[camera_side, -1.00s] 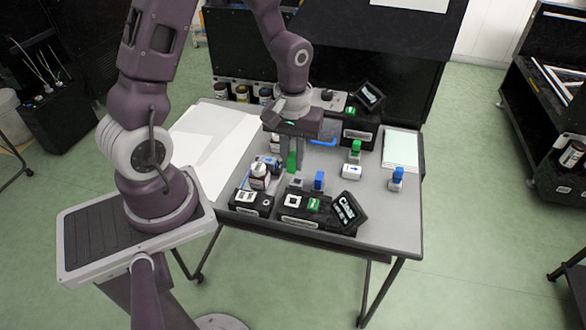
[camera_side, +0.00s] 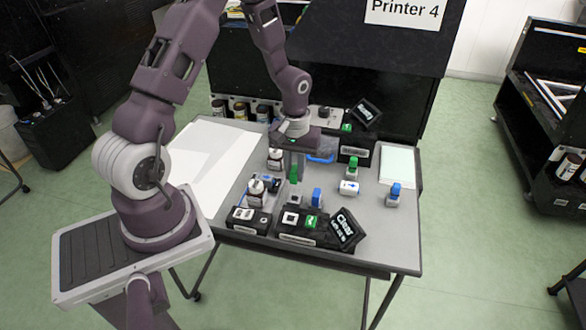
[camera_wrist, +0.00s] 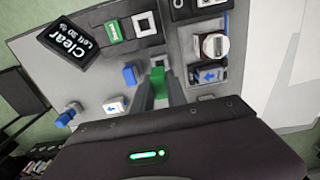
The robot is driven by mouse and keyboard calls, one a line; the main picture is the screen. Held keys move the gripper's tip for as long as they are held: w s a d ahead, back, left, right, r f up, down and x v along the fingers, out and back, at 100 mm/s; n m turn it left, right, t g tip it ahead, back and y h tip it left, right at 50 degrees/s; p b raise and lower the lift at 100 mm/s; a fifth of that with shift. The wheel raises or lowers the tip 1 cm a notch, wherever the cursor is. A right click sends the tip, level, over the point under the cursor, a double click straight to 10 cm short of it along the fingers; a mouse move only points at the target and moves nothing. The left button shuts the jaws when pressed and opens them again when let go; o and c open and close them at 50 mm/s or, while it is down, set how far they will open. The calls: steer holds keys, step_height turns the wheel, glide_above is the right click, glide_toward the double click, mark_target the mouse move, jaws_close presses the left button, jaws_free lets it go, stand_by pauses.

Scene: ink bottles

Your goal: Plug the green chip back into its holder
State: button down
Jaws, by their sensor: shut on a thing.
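My gripper (camera_side: 293,172) points down over the middle of the table and is shut on a green piece (camera_wrist: 157,75), taken as the green chip. In the side view the piece (camera_side: 293,174) shows between the fingers, partly hidden by them. The black front holder (camera_side: 298,238) carries a white square with a dark centre (camera_side: 291,218) and a green square with a white mark (camera_side: 312,222). In the wrist view these are the white square (camera_wrist: 144,24) and green square (camera_wrist: 113,32). The gripper is behind the holder, apart from it. I cannot tell which holder fits the chip.
A tilted "Clear" display (camera_side: 347,230) stands at the holder's right end. Blue-topped (camera_side: 316,197) and green-topped (camera_side: 353,168) pieces stand near the gripper's right. A black unit (camera_side: 354,148) is behind. Bare table lies front right.

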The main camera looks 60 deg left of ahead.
steer(key=shift+f, duration=2.65)
steer(key=shift+f, duration=0.7)
steer(key=c, duration=0.9)
jaws_free()
steer(key=shift+o, duration=0.2)
steer(key=shift+r, duration=3.55)
